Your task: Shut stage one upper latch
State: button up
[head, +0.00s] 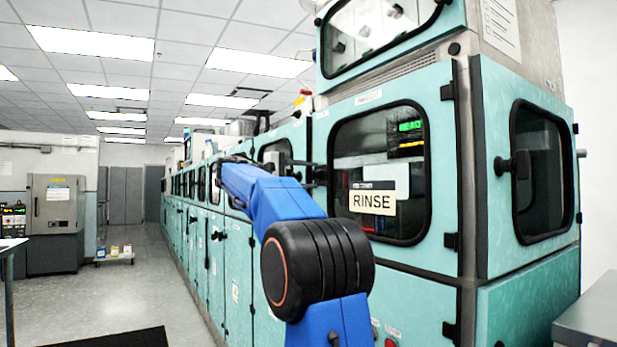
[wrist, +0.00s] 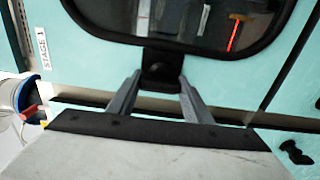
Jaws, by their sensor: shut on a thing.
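The stage one upper latch (wrist: 162,66) is a small black handle at the edge of the windowed teal door, below the window frame in the wrist view. My gripper (wrist: 160,80) has its two grey fingers on either side of this latch, shut on it. A "STAGE 1" label (wrist: 58,48) is on the teal panel to the left.
A second black latch (wrist: 295,153) is at the lower right in the wrist view. In the head view, the RINSE door (head: 445,200) is close to the right of my arm.

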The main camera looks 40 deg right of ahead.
jog(key=o, duration=1.1)
jog(key=shift+c, duration=0.2)
jog(key=shift+w+a, duration=0.1)
jog(key=v, duration=1.7)
jog(key=shift+a, duration=0.15)
jog(key=shift+f, duration=0.1)
jog(key=s+a+f+n+t+y, duration=0.1)
jog(key=s+a+f+t+y, duration=0.2)
jog(key=f, duration=1.5)
jog(key=s+a+f+t+y, duration=0.3)
jog(key=s+a+f+y, duration=0.5)
jog(key=s+a+f, duration=0.5)
jog(key=s+a+f+n+t+y, duration=0.1)
jog(key=s+a+f+t+y, duration=0.2)
jog(key=s+f, duration=1.5)
jog(key=a+f+y, duration=0.3)
jog(key=a+f, duration=0.1)
jog(key=a, duration=0.1)
jog(key=shift+a+f+n, duration=0.3)
jog(key=shift+a+f, duration=0.05)
jog(key=shift+a, duration=0.05)
